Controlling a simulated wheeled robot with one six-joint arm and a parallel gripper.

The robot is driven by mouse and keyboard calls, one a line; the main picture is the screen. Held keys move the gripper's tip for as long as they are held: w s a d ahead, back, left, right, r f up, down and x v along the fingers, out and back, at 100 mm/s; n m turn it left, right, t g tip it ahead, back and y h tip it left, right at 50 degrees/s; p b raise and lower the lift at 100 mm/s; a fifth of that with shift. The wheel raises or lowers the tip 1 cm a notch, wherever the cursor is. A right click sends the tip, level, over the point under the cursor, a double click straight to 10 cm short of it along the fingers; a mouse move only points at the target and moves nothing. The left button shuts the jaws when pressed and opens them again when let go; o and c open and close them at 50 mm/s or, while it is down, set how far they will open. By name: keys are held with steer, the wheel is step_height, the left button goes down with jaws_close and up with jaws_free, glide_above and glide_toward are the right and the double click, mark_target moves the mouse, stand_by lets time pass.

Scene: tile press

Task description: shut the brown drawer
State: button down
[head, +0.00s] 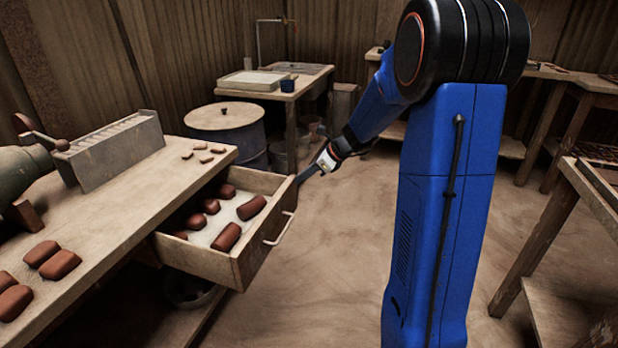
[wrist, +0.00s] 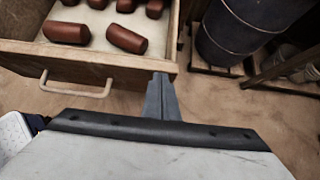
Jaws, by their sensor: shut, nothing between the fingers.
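The brown drawer (head: 243,268) stands open, pulled out from under the workbench. It holds several reddish-brown clay pieces on a pale liner. A light bar handle (head: 279,229) is on its front; the drawer front (wrist: 90,56) and handle (wrist: 75,88) also show in the wrist view. My gripper (head: 303,176) is shut and empty, at the far end of the drawer front. In the wrist view my gripper's fingers (wrist: 162,80) are together by the right corner of the drawer front. I cannot tell whether they touch it.
The workbench (head: 125,200) carries clay pieces and a grey slotted rack (head: 112,150). A lidded drum (head: 228,125) stands behind the drawer. A table (head: 560,90) is at the back right, another (head: 590,190) at the right edge. The floor before the drawer is clear.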

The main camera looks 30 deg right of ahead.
steer(key=shift+w+a, duration=0.1)
stand_by(0.3)
steer(key=w+a, duration=1.6)
